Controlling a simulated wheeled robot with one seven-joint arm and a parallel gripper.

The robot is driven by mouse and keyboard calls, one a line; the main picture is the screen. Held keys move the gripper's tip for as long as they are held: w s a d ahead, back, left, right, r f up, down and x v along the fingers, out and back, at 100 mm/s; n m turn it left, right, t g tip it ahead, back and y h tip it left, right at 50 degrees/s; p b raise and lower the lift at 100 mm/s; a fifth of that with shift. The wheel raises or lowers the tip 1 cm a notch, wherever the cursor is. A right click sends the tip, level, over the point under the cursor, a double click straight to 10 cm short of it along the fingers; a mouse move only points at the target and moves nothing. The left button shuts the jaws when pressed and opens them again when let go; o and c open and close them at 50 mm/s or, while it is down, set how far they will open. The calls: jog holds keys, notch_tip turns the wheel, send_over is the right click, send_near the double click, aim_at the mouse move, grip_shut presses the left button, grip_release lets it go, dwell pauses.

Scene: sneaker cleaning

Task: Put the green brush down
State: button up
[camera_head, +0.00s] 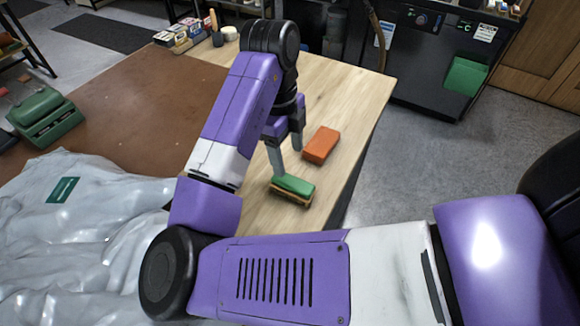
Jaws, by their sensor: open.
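The green brush (294,186) has a green top and a tan lower part. It rests on the light wooden table, close to the right-hand edge. My gripper (287,160) points down above the brush and is open. One finger reaches down to the brush's left end, and the other is higher, to the right and behind. I cannot tell whether the lower finger touches the brush.
An orange block (322,145) lies just behind the brush. Grey-white plastic sheeting (80,230) with a green label covers the left front. A green machine (45,115) stands at left. Small boxes (180,35) sit at the table's far end.

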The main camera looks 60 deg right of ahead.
jog(key=w+d+r+n+t+h, duration=0.1)
jog(key=d+r+n+t+h, duration=0.25)
jog(key=d+n+h, duration=0.55)
jog(key=d+r+n+t+h, duration=0.3)
jog(key=d+r+n+h, duration=0.3)
jog(key=d, duration=0.5)
jog(key=s+a+f+n+t+y, duration=0.1)
jog(key=a+f+n+t+y, duration=0.2)
jog(key=a+n, duration=0.3)
jog(key=s+a+f+n+t+y, duration=0.1)
jog(key=a+f+n+t+y, duration=0.2)
jog(key=a+n, duration=0.3)
jog(key=s+a+f+n+t+y, duration=0.1)
jog(key=a+f+n+t+y, duration=0.2)
jog(key=a+f+n, duration=0.2)
jog(key=shift+a+f+n, duration=0.2)
jog(key=shift+a, duration=0.55)
jog(key=shift+a+f+n, duration=0.15)
jog(key=shift+a+n, duration=0.05)
jog(key=shift+a, duration=0.5)
jog(key=s+a+n+y, duration=0.2)
jog(key=s+a+y, duration=0.4)
jog(key=s+a, duration=1.1)
jog(key=shift+s+a+r+n+t, duration=0.35)
jog(key=shift+s+a+n, duration=0.05)
jog(key=shift+a, duration=0.5)
